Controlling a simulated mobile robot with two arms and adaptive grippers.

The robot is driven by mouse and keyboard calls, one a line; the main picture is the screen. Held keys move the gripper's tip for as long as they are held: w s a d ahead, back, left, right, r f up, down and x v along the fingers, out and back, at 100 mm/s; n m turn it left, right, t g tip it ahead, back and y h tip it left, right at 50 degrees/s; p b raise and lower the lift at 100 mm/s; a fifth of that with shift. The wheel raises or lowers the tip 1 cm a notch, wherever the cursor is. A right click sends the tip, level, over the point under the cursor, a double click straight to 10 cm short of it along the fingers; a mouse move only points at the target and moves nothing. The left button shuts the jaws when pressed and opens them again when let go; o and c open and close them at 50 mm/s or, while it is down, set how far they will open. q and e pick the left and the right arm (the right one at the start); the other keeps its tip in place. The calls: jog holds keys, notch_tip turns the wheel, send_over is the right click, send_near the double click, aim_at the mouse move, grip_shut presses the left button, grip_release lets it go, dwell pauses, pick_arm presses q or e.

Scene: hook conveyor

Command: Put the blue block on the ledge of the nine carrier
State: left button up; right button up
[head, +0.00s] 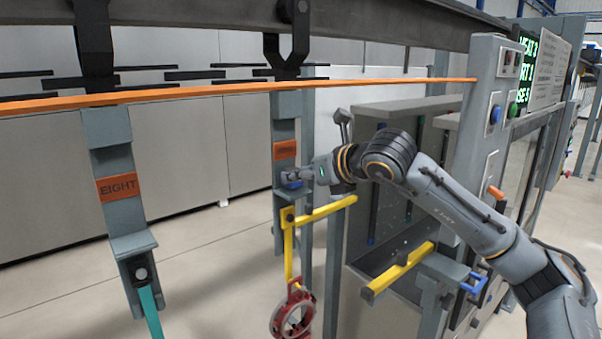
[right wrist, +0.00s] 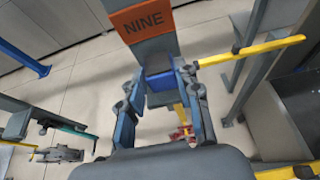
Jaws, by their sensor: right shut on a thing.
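The nine carrier (head: 286,110) is a grey hanging bar with an orange plate, which reads NINE in the right wrist view (right wrist: 142,20). My right gripper (head: 291,177) is at the carrier's front, just below the plate. It is shut on the blue block (right wrist: 160,82), which sits between the two fingers (right wrist: 158,88) in the right wrist view. The block is close against the carrier at ledge height. The fingers and block cover most of the ledge, so I cannot tell whether the block rests on it. My left gripper is not in view.
The eight carrier (head: 108,130) hangs at left with a teal piece below. An orange rail (head: 200,92) crosses in front of the carriers. A post with buttons (head: 478,120) stands right.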

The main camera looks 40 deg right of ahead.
jog(key=shift+s+d+f, duration=0.1)
jog(key=shift+s+f, duration=0.05)
jog(key=shift+f, duration=0.25)
jog(key=o, duration=0.7)
jog(key=shift+f, duration=0.15)
jog(key=o, duration=0.5)
jog(key=shift+c, duration=0.2)
